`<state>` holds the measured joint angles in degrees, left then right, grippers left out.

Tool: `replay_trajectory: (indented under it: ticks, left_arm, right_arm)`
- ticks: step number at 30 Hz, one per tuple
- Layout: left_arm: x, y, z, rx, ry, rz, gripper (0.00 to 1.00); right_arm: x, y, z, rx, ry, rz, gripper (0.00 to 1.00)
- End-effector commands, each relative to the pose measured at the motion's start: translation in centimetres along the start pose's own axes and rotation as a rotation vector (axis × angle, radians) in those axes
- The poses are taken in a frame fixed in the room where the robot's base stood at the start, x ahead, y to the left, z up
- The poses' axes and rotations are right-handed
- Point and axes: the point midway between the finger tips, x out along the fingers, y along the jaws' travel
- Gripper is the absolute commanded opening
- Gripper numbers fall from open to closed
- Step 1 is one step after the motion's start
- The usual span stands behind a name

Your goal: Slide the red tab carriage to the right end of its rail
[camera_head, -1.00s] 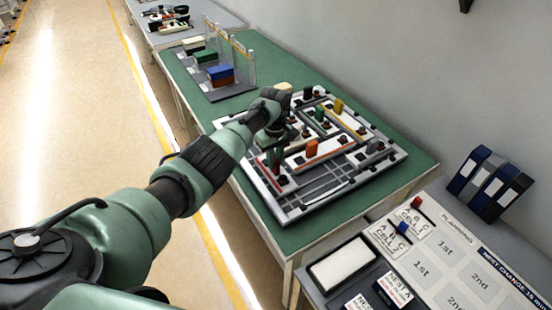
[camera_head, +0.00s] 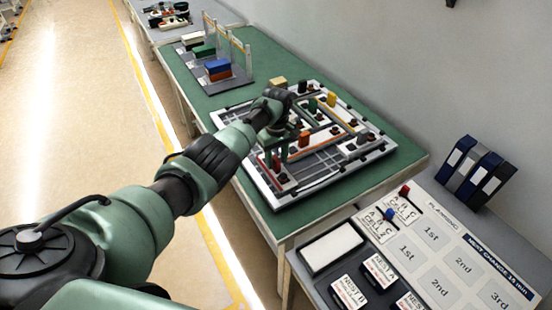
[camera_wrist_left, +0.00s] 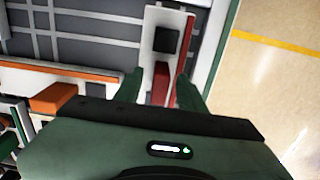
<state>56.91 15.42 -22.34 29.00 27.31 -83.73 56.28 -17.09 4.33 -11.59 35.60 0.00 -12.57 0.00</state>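The red tab (camera_wrist_left: 160,84) stands between the two green fingers of my left gripper (camera_wrist_left: 160,92) in the wrist view. The fingers are apart, with a visible gap on the left finger's side; contact on the right side is unclear. A white strip with a dark square block (camera_wrist_left: 167,39) and a red stripe (camera_wrist_left: 187,42) lies past the tab. In the head view my left gripper (camera_head: 281,152) is low over the near left part of the rail board (camera_head: 318,172), and mostly hides the red tab. My right gripper is not in view.
An orange tab (camera_head: 304,138) on its own rail is close to my left gripper; it also shows in the wrist view (camera_wrist_left: 53,98). Green, yellow and dark tabs stand farther back. Coloured blocks (camera_head: 218,70) sit on a rack behind. A planning desk (camera_head: 440,240) is at right.

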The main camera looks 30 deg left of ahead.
Motion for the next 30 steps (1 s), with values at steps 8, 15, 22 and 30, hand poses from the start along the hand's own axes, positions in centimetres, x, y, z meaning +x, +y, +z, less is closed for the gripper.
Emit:
replay_trajectory:
  ticks: [8, 15, 22, 30]
  left_arm:
    - [-0.4, 0.0, -0.1, 0.000, 0.003, 0.001, 0.40]
    - [-4.0, 0.1, -0.1, 0.001, 0.005, 0.004, 0.40]
    - [-7.1, 0.0, 0.0, 0.001, 0.004, 0.002, 0.40]
    - [-7.9, 0.0, 0.1, 0.000, 0.003, 0.000, 0.40]
  right_arm:
    - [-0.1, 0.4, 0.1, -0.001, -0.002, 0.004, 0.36]
    - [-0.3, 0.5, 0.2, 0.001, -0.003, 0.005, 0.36]
    - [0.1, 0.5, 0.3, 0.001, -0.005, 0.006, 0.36]
    - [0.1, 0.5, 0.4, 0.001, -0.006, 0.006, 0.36]
